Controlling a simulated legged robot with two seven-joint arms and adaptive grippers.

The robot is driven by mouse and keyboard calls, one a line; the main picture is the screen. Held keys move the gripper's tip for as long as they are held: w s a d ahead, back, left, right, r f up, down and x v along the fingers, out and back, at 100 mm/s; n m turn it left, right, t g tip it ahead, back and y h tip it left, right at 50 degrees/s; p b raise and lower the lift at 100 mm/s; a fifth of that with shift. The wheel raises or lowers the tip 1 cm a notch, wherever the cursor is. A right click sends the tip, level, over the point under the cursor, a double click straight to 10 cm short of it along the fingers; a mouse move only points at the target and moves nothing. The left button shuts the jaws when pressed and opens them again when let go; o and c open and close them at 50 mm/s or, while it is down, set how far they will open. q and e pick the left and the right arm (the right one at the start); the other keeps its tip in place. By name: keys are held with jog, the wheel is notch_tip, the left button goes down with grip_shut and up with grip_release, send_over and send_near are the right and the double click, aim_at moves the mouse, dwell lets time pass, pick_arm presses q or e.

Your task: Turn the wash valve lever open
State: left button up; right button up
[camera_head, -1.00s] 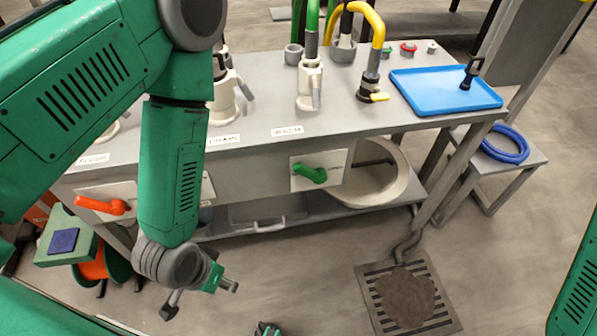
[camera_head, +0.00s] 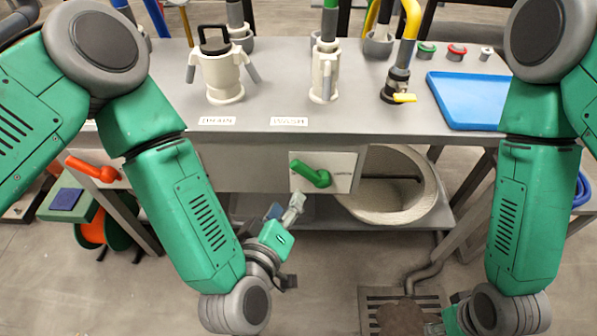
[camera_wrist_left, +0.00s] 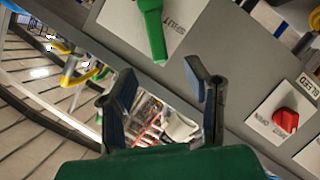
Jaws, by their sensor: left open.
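The green wash valve lever (camera_head: 311,173) sits on a white plate (camera_head: 343,168) on the front panel, below the WASH label (camera_head: 289,121). In the head view it slants down to the right. My left gripper (camera_head: 289,245) is open and empty, below the lever and apart from it. In the left wrist view the lever (camera_wrist_left: 152,30) shows at the top, beside printed SHUT lettering, beyond the spread fingers (camera_wrist_left: 163,85). My right gripper (camera_head: 440,322) is partly cut off at the bottom edge, far from the lever; its fingers cannot be made out.
An orange lever (camera_head: 92,168) is on the panel to the left. A round pale basin (camera_head: 392,212) stands on the shelf right of the wash lever. A floor drain grate (camera_head: 372,303) lies below. The blue tray (camera_head: 468,98) is on the tabletop.

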aim_at(304, 175)
pick_arm(q)
jog(key=b+x, duration=0.1)
jog(key=x, duration=0.3)
jog(key=b+x, duration=0.1)
jog(key=x, duration=0.3)
jog(key=b+x, duration=0.1)
jog(key=x, duration=0.3)
jog(key=shift+d, duration=0.3)
jog(key=shift+r, duration=0.1)
grip_shut()
